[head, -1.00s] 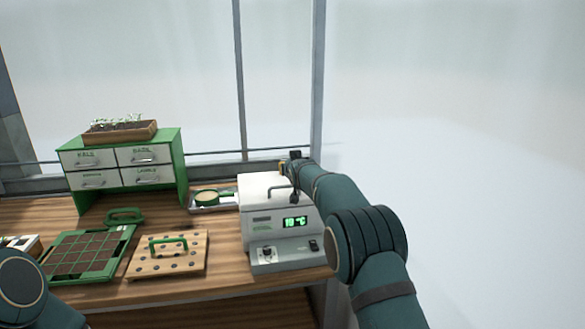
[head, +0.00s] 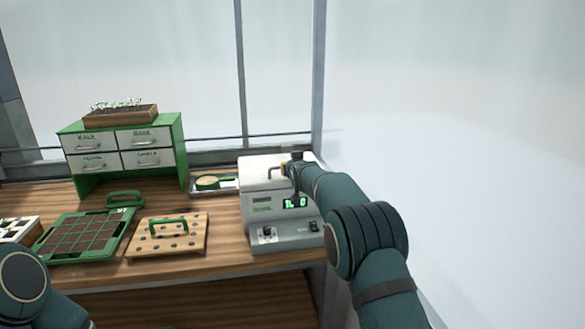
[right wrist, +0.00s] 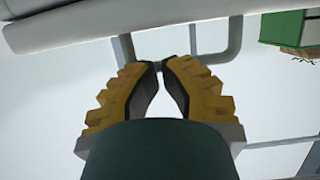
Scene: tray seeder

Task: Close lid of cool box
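The white cool box (head: 262,212) stands at the right end of the bench, with a lit green display on its front. Its lid (head: 256,161) lies on top and looks down, though a small gap cannot be ruled out. The grey lid handle (head: 272,171) is partly hidden by my right arm. My right gripper (head: 291,168) is at the handle. In the right wrist view, its yellow fingers (right wrist: 160,66) have their tips together in front of the handle bar (right wrist: 215,60); I cannot tell whether they touch it. My left gripper is out of view.
A wooden dibber board (head: 150,248) and a green-framed seed tray (head: 75,238) lie left of the box. A small metal tray (head: 228,187) with a round sieve is behind. A green drawer cabinet (head: 178,150) stands at the back left.

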